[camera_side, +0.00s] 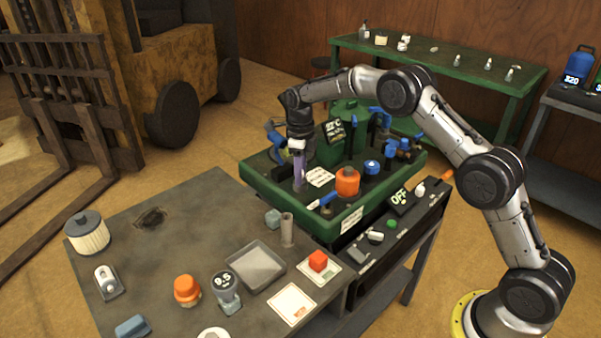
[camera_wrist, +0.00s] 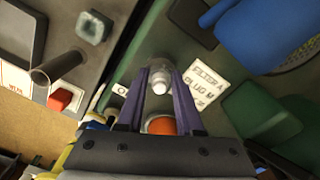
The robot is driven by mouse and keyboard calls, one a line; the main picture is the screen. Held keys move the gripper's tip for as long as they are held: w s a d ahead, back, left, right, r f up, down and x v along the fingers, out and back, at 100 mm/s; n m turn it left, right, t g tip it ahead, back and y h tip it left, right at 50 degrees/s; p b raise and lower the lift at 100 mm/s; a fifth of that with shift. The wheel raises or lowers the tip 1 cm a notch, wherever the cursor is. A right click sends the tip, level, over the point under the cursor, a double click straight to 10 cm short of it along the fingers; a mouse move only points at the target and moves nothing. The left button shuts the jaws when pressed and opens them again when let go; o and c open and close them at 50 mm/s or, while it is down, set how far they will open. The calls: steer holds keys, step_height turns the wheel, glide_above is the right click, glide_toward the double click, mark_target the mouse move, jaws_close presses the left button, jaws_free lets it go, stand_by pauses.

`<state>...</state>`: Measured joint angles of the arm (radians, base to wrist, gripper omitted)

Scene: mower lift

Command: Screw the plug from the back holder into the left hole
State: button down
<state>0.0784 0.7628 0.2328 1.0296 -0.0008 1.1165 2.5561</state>
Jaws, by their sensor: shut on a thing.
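My gripper (camera_side: 299,182) points down over the left part of the green tray (camera_side: 262,178) in the side view. Its purple fingers also show in the wrist view (camera_wrist: 161,84). They are shut on a pale silvery plug with a white end (camera_wrist: 160,80). The plug sits between the fingertips, and I cannot tell whether it touches the tray. In the side view the plug is too small to make out. The left hole is not discernible in either view. A small grey-green block (camera_side: 273,218), perhaps a holder, stands on the grey table; it also shows in the wrist view (camera_wrist: 93,27).
An upright grey tube (camera_side: 287,230) stands near the tray's edge. An orange-capped canister (camera_side: 347,182), blue fittings (camera_side: 372,167) and a white label (camera_side: 320,177) crowd the tray around my gripper. A grey bin (camera_side: 257,268) and a red cube (camera_side: 318,261) are on the front table.

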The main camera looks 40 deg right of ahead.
steer(key=shift+s+f, duration=0.1)
steer(key=shift+c, duration=2.4)
jaws_free()
steer(key=shift+r, duration=4.15)
